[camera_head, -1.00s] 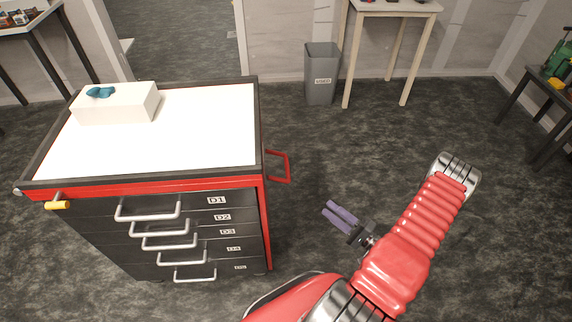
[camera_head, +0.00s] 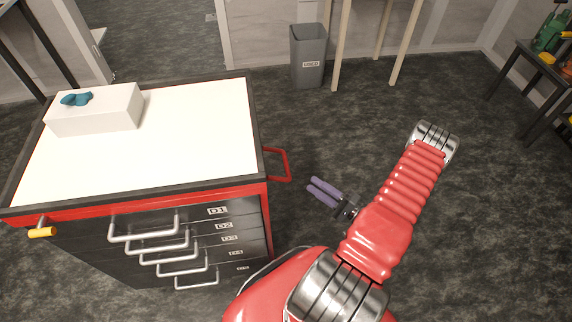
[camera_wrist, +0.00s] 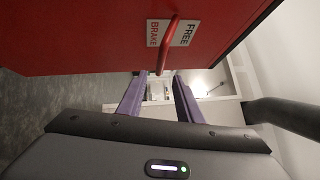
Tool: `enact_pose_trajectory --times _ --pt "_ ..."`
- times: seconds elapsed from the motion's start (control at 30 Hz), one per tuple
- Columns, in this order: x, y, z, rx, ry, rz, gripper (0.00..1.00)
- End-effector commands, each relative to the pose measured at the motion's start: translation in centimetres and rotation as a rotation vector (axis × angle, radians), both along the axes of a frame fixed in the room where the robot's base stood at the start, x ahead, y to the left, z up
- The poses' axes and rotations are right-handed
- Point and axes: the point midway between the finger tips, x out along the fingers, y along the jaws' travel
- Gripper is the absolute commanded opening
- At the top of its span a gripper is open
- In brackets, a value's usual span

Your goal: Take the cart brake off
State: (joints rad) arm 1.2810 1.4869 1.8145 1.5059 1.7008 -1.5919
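The cart (camera_head: 150,170) has a white top, a black and red body and labelled drawers. In the wrist view, a red cart panel (camera_wrist: 80,40) carries sideways labels FREE (camera_wrist: 187,33) and BRAKE (camera_wrist: 153,33). A thin red bar, seemingly the brake lever (camera_wrist: 167,45), lies between these labels, its lower end towards my fingers. My gripper (camera_head: 311,185) has purple fingers and is beside the cart's right side, apart from the red side handle (camera_head: 280,164). In the wrist view, the fingers (camera_wrist: 158,82) are spread with nothing between them. Whether either touches the bar cannot be told.
A yellow-tipped lever (camera_head: 42,231) is at the cart's front left corner. A white box (camera_head: 100,112) with a teal item (camera_head: 76,99) stands on top. A grey bin (camera_head: 308,60) and tables stand at the back. Floor right of the cart is clear.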

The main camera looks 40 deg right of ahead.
Motion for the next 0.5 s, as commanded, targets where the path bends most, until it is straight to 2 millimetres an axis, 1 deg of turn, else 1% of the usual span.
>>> enact_pose_trajectory --times 0.13,0.27,0.5 --pt "0.1 0.0 0.0 0.0 0.001 -0.003 0.32" --pt "0.7 0.1 0.1 0.001 0.0 -0.003 0.32" --pt "2.9 1.0 0.4 -0.001 0.0 -0.002 0.32"
